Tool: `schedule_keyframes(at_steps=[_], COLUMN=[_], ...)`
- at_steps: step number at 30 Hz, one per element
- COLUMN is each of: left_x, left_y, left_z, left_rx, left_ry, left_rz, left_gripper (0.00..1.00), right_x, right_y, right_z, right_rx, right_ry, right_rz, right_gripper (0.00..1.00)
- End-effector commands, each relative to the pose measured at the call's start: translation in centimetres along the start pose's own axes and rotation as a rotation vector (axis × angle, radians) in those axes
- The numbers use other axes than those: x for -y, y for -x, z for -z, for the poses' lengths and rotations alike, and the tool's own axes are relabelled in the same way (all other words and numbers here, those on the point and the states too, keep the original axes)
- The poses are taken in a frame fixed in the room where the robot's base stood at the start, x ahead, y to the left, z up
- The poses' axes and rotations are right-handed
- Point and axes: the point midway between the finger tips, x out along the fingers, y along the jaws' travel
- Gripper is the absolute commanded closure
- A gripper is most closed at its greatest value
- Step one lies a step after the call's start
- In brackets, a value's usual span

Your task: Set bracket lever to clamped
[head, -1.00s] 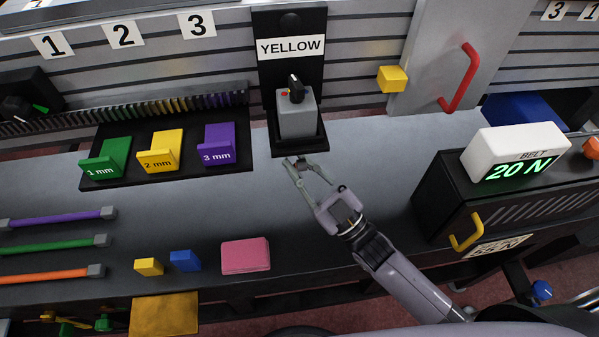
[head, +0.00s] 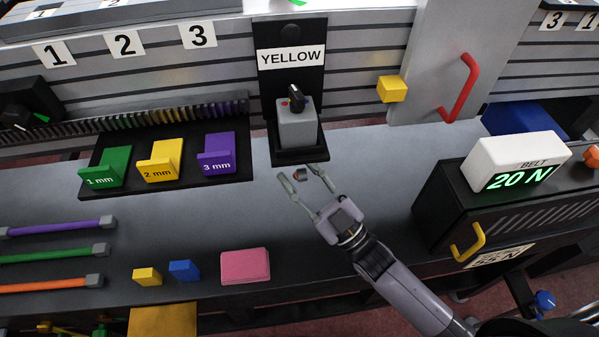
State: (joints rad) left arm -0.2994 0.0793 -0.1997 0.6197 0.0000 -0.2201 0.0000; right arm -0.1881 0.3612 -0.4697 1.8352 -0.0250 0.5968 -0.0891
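A grey box (head: 297,127) with a black knob (head: 296,98) and a red spot on its top stands in a black bracket (head: 300,155) under the YELLOW sign (head: 291,56). My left gripper is not in view.
Left of the bracket, a black tray (head: 243,172) holds green, yellow and purple gauge blocks. A pink block (head: 245,266) and small yellow and blue blocks lie near the front edge. The belt unit (head: 440,190) stands right. The table between is clear.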

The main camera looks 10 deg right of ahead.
Motion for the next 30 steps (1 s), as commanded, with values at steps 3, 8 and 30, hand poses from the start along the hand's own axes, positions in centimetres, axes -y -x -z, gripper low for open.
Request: schedule_keyframes(at_steps=[3, 8, 30], left_x=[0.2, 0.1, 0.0], left_y=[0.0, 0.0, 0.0], left_z=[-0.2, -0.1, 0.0], left_rx=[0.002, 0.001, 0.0], left_ry=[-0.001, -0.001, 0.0], left_rz=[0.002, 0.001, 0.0], left_gripper=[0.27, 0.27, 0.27], right_x=[0.0, 0.0, -1.6], right_y=[0.0, 0.2, 13.6], right_z=[0.0, 0.0, 4.3], right_rx=[0.0, 0.001, 0.004], right_ry=[0.0, 0.0, -0.001], right_rz=[0.0, 0.0, 0.002], right_gripper=[0.65, 0.65, 0.65])
